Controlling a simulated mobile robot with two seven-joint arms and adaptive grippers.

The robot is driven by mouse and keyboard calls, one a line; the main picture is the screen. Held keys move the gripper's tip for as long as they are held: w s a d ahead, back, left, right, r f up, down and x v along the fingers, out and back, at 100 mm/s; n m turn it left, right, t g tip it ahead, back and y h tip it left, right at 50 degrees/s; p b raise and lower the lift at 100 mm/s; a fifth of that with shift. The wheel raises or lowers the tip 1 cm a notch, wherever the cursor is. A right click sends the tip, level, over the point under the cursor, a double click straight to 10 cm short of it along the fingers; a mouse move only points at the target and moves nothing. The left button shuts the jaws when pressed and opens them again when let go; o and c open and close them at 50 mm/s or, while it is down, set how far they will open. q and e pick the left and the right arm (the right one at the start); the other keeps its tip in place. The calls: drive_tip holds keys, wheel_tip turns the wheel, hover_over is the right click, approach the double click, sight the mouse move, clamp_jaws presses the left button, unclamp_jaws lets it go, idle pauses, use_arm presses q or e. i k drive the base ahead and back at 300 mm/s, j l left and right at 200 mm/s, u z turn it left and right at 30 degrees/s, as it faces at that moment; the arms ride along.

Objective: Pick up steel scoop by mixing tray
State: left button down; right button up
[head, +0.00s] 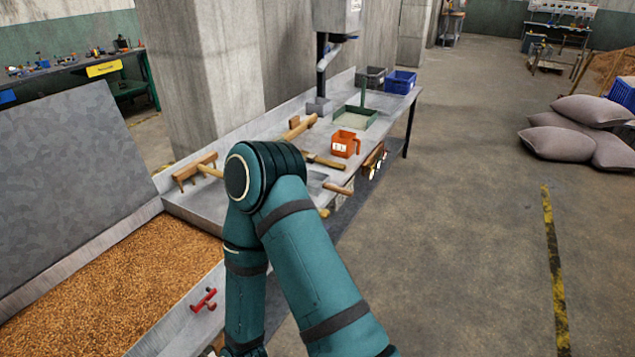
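A grey metal scoop-like tool (316,178) with a wooden handle (338,189) lies on the steel bench, just right of my arm's elbow. The elbow is in front of the bench beside it and may cover part of it. A large metal tray (187,307) holding brown grain (110,285) is at the lower left. I cannot tell for sure that this is the mixing tray. One teal arm of mine rises from the bottom, bends at the elbow and runs back down out of the picture. Neither gripper shows.
On the bench (290,150) are a wooden rake (194,170), a wooden-handled tool (323,161), an orange measuring jug (345,144), a green-rimmed tray (370,113) and a blue bin (400,81). Grey sacks (556,143) lie at right. The floor between is clear.

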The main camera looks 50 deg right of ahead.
sight(318, 181)
drive_tip(key=l+u, duration=0.25)
drive_tip(key=l, duration=2.7)
drive_tip(key=i+l, duration=0.5)
drive_tip(key=l, duration=0.2)
